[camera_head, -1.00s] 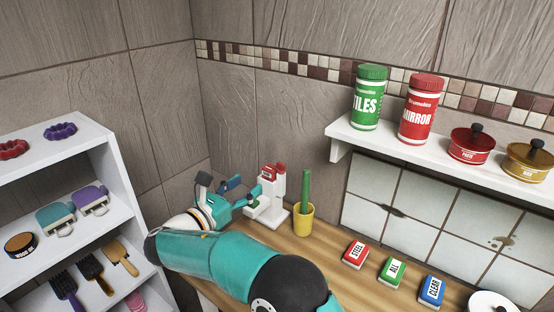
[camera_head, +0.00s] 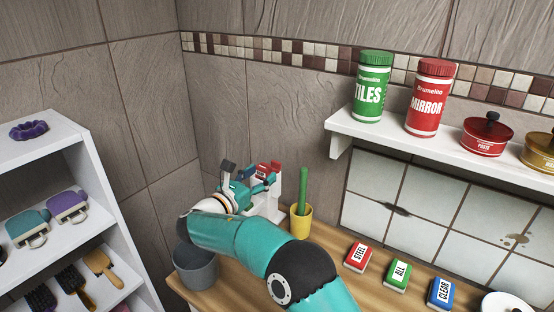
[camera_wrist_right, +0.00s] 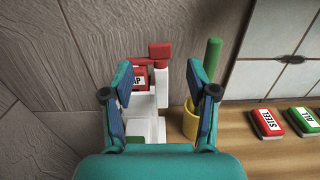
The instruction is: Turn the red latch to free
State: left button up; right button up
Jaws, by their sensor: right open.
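A white dispenser-like fixture (camera_head: 277,205) stands against the wall at the back of the wooden counter. The red latch (camera_wrist_right: 158,52) shows at its top in the right wrist view, with a bar reaching left. A red label ending in "AP" (camera_wrist_right: 139,78) is below it, partly covered by a finger. My right gripper (camera_wrist_right: 161,76) is open, its two teal and blue fingers apart on either side of the fixture in the wrist picture. In the head view my right gripper (camera_head: 258,181) is at the fixture's left and hides part of it. My left gripper is not in view.
A yellow cup (camera_head: 300,222) with a green stick (camera_head: 303,187) stands close right of the fixture. Red, green and blue boxes (camera_head: 397,274) lie further right. A grey bucket (camera_head: 196,268) is at left. A wall shelf (camera_head: 345,136) holds jars and tins.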

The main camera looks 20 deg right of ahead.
aim_at(275, 163)
jog(key=p+x, duration=0.1)
jog(key=x, duration=0.7)
jog(key=shift+p, duration=0.35)
jog(key=c, duration=1.1)
jog(key=shift+d, duration=0.1)
grip_shut()
jog(key=shift+n+t+y+b, duration=0.3)
jog(key=shift+t+b, duration=0.1)
jog(key=shift+b, duration=0.45)
jog(key=n+t+y+b, duration=0.2)
jog(key=n+y+b, duration=0.1)
jog(key=y+b, duration=0.2)
jog(key=n+t+y+b, duration=0.2)
jog(key=n+y+b, duration=0.2)
jog(key=b, duration=0.6)
jog(key=n+t+y+b, duration=0.2)
jog(key=n+y+b, duration=0.1)
jog(key=y+b, duration=0.2)
jog(key=shift+f+y+b, duration=0.1)
jog(key=shift+y+b, duration=0.2)
jog(key=shift+b, duration=0.85)
jog(key=shift+r+n+y+b, duration=0.25)
jog(key=shift+n+y+b, duration=0.45)
jog(key=shift+y, duration=0.1)
